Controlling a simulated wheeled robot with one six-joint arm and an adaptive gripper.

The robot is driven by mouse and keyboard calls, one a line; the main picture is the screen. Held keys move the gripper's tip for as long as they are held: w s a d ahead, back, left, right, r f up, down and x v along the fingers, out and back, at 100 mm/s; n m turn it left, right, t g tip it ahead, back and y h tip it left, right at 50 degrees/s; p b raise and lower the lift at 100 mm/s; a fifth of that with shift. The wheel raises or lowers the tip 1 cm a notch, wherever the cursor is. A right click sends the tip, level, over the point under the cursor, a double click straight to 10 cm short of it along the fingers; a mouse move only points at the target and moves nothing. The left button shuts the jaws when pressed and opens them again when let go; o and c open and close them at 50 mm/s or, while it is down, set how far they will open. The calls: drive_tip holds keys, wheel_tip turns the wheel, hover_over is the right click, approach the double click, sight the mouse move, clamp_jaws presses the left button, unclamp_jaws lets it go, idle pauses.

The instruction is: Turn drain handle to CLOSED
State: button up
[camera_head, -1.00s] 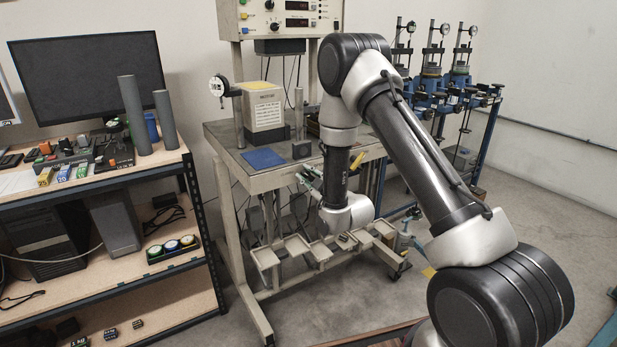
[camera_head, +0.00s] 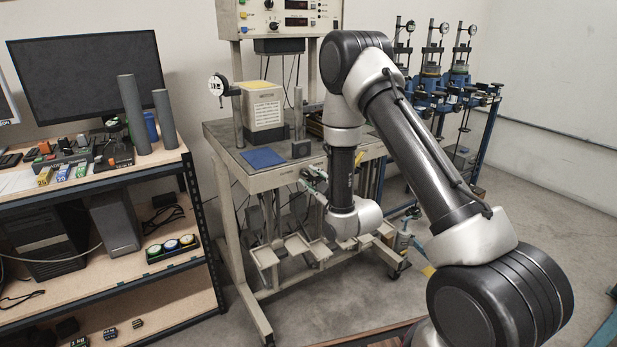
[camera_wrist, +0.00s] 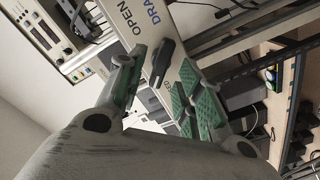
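In the wrist view, the drain handle (camera_wrist: 161,62) is a short black lever on a pale label plate (camera_wrist: 185,27). The plate reads "OPEN" and part of "DRAIN"; a few letters show beside the handle's lower end, the rest of that word hidden. My gripper (camera_wrist: 163,91) has green-padded fingers spread apart, one on each side of the handle. I cannot tell whether either finger touches it. In the head view my gripper (camera_head: 314,181) is at the front edge of the test bench (camera_head: 262,181), and the handle cannot be made out there.
Small trays (camera_head: 297,246) hang low on the bench, below my wrist. A shelf unit (camera_head: 190,215) with a monitor (camera_head: 90,77) stands left. Blue-framed apparatus (camera_head: 432,90) stands behind to the right. The floor at the right is open.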

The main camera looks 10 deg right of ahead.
drive_tip(key=v, duration=0.8)
drive_tip(key=shift+s, duration=0.4)
drive_tip(key=shift+d, duration=0.1)
